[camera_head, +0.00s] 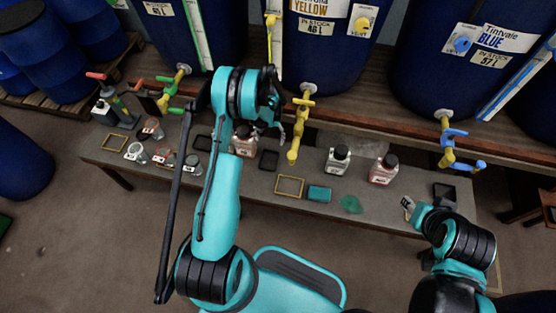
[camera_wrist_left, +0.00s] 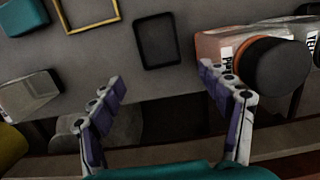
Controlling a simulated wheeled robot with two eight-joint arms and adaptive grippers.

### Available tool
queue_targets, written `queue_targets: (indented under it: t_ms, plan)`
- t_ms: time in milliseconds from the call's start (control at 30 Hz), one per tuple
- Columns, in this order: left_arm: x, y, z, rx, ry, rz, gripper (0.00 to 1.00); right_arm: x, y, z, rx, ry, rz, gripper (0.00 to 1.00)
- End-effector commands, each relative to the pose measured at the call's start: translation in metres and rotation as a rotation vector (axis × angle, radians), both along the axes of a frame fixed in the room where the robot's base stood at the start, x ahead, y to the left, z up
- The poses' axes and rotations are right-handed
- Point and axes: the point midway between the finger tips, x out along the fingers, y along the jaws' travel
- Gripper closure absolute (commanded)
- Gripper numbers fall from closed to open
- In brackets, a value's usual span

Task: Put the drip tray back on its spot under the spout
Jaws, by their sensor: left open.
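A black flat drip tray (camera_head: 268,160) lies on the grey bench, left of the yellow spout (camera_head: 293,152). In the left wrist view the tray (camera_wrist_left: 157,40) lies flat beyond the fingertips, apart from them. My left gripper (camera_head: 276,128) hangs above the bench behind this tray; in its wrist view the gripper (camera_wrist_left: 163,78) is open and empty. A yellow outline (camera_head: 289,186) is on the bench in front of the yellow spout, with nothing in it. Other black trays (camera_head: 203,143) (camera_head: 445,192) lie farther left and right. My right gripper (camera_head: 408,204) is low at the bench's front right; its finger gap is unclear.
A black-capped reddish bottle (camera_head: 244,140) stands close to the left gripper. A teal block (camera_head: 319,193) and a green cloth (camera_head: 350,204) lie right of the outline. Two bottles (camera_head: 338,158) (camera_head: 382,169) stand farther right. Blue vats (camera_head: 318,52) line the back.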

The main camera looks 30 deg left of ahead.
Motion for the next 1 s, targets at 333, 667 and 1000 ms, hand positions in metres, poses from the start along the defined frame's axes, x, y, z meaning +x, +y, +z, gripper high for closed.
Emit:
queue_targets:
  t_ms: [333,667,1000]
  plan:
    - [-0.011,0.007,-0.049,-0.012,0.041,0.013,0.22,0.000,0.000,-0.004,0.000,0.000,0.000,0.60]
    - [-0.021,0.004,-0.082,-0.012,0.040,0.013,0.22,0.000,0.000,-0.021,0.000,0.000,0.000,0.60]
    - [-0.031,0.002,-0.117,-0.012,0.040,0.012,0.22,0.000,0.000,-0.039,0.000,0.000,0.000,0.60]
